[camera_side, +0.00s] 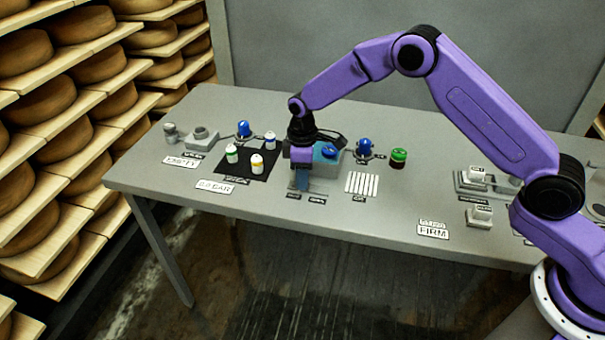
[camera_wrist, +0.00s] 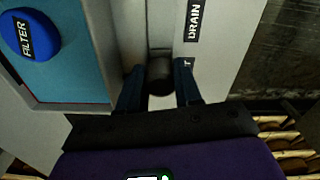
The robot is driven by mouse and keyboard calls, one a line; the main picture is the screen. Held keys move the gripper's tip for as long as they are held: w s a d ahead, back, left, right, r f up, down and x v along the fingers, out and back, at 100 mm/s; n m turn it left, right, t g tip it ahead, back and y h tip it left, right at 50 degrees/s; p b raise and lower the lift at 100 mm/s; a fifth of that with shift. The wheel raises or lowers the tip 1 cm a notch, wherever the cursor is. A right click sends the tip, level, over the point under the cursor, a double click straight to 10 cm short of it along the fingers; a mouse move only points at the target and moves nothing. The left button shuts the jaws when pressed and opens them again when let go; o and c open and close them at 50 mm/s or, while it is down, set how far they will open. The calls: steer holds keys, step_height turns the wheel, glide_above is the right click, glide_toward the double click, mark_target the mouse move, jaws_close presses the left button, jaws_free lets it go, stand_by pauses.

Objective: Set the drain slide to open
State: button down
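The drain slide's dark knob (camera_wrist: 160,76) stands in a grey channel in the wrist view, beside a black label reading DRAIN (camera_wrist: 194,20). My gripper (camera_wrist: 159,68) has its two dark blue fingers on either side of the knob. I cannot tell whether they press on it. A second label (camera_wrist: 188,63), mostly hidden by the right finger, shows what looks like a T. In the side view my gripper (camera_side: 301,183) points down at the front left of the blue-topped vat (camera_side: 328,165) and hides the knob. Two small labels in front are too small to read.
A blue FILTER knob (camera_wrist: 28,34) sits on the vat top, left in the wrist view. In the side view, a black mat (camera_side: 236,172) with small bottles lies left, and a white slatted rack (camera_side: 362,183) and green-topped jar (camera_side: 399,158) lie right. The table front is mostly clear.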

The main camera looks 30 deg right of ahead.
mark_target(320, 189)
steer(key=shift+s+d, duration=1.55)
steer(key=shift+d, duration=0.05)
steer(key=c, duration=0.8)
jaws_free()
steer(key=shift+d, duration=0.1)
steer(key=shift+r, duration=0.55)
step_height(320, 189, up, 16)
steer(key=shift+r, duration=0.2)
